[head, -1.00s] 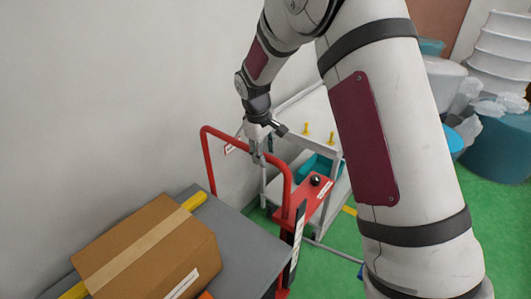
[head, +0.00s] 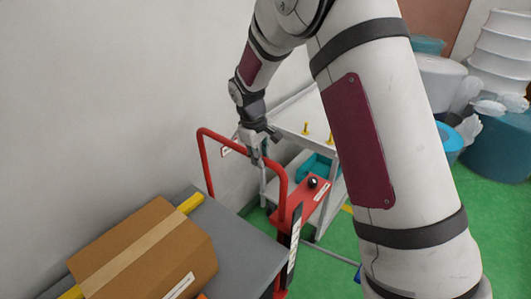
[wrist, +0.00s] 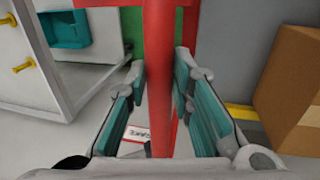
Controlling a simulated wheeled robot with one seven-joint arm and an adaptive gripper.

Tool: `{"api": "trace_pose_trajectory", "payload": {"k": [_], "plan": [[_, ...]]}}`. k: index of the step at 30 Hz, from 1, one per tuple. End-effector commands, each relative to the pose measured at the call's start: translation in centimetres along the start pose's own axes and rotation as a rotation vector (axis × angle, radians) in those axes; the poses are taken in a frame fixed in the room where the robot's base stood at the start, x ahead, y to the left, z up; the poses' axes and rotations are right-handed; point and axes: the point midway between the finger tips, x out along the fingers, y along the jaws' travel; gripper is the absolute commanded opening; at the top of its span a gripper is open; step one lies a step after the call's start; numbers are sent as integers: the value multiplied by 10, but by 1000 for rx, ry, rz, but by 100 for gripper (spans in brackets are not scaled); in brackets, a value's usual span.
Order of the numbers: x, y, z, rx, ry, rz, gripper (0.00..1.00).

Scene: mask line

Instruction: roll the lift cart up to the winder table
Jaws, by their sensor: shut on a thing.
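The lift cart has a red tube handle (head: 233,147), a red mast (head: 283,232) and a grey platform (head: 238,249). My gripper (head: 256,158) is shut on the top bar of the handle, near its middle. In the wrist view the red bar (wrist: 160,95) runs between my two teal-padded fingers. A pale table (head: 300,108) with yellow pegs stands just beyond the handle; I take it for the winder table, though no label on it can be read. My arm hides part of it.
A teal bin (head: 316,166) sits on the pale table's lower shelf. A wall runs along the left. Green floor (head: 325,265) is open at the right, with round teal and white containers (head: 490,130) behind.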

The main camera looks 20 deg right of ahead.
Motion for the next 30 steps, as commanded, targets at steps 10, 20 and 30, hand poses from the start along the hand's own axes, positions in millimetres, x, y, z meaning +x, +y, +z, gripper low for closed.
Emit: {"api": "trace_pose_trajectory", "payload": {"k": [10,20,30], "plan": [[-20,-100,3,-18,-13,-27,0],[-20,-108,2,-14,-13,-29,0],[-20,-105,1,-14,-10,-24,41]]}}
